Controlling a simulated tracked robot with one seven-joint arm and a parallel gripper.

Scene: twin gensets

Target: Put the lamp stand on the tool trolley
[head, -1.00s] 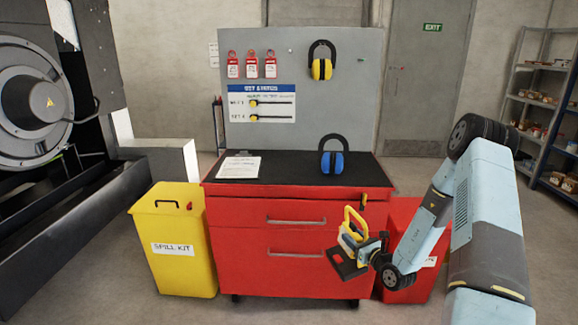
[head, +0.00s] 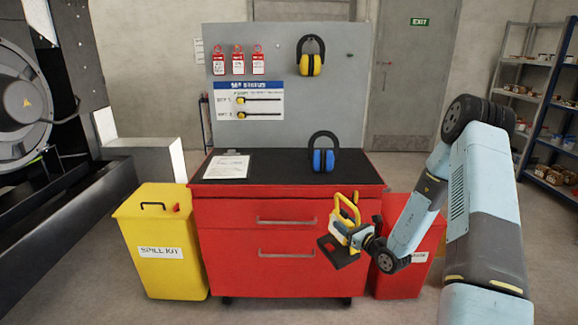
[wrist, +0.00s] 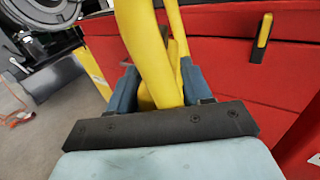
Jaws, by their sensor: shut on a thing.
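My gripper (head: 357,233) is shut on the yellow tubular frame of the lamp stand (head: 338,217). It holds the stand up in front of the right side of the red tool trolley (head: 225,250), below the level of its top. A dark flat part of the stand sticks out at its lower left. In the wrist view the yellow tube of the lamp stand (wrist: 145,45) runs between the two blue-grey fingers of my gripper (wrist: 158,88). The trolley has a black top with free room at its front middle.
Blue earmuffs (head: 323,155) stand on the trolley top at the back right, and a white sheet (head: 226,167) lies at the left. A yellow spill kit bin (head: 165,250) stands left of the trolley. A red bin (head: 405,275) stands right, behind my arm.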

